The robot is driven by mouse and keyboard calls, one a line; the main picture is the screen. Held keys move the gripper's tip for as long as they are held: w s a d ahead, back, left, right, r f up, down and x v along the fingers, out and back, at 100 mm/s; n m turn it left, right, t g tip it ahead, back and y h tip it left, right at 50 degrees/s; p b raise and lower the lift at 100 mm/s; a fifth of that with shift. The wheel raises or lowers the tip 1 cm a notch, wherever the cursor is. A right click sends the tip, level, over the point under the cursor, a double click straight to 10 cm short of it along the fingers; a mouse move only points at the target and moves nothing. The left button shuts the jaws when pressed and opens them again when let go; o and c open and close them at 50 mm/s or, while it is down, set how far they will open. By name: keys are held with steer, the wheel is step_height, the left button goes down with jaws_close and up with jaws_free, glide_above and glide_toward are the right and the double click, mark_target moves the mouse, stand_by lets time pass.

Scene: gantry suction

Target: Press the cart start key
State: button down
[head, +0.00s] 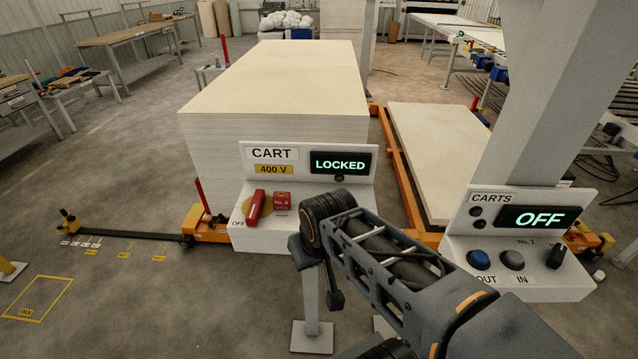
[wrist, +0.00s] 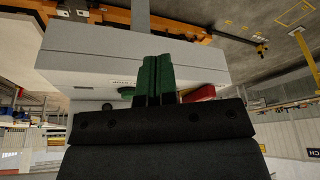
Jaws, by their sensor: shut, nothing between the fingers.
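The white cart box (head: 262,240) stands on a post, labelled CART and 400 V, with a lit display (head: 340,163) reading LOCKED. A red handle (head: 255,207) and a red block (head: 282,200) marked with a number sit on its left side, near an OFF mark. My arm hides the box's right side in the head view. In the wrist view, a green round key (wrist: 127,92) shows beside a small label, just left of my gripper (wrist: 157,60). The green fingers are shut and empty in front of the box. Contact with the box cannot be told.
A second box (head: 530,283) labelled CARTS stands at right, with a display reading OFF, OUT and IN buttons and a black knob. A grey pillar (head: 545,90) rises behind it. A tall board stack (head: 275,85) and an orange cart frame (head: 400,170) lie behind.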

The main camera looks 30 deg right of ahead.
steer(key=shift+s+a, duration=0.1)
steer(key=shift+a, duration=0.05)
steer(key=w+d+r+n+g+p, duration=0.2)
steer(key=w+d+r+n+g, duration=0.1)
steer(key=w+d+r+n, duration=0.8)
steer(key=w+r+n, duration=0.1)
steer(key=w+r, duration=0.1)
steer(key=w, duration=0.1)
steer(key=shift+w+r+y+p, duration=0.15)
steer(key=shift+w+y+p, duration=0.15)
steer(key=shift+w+p, duration=0.05)
steer(key=shift+a, duration=0.1)
steer(key=f, duration=0.9)
steer(key=w+f+p, duration=0.1)
steer(key=f, duration=0.4)
steer(key=shift+a, duration=0.35)
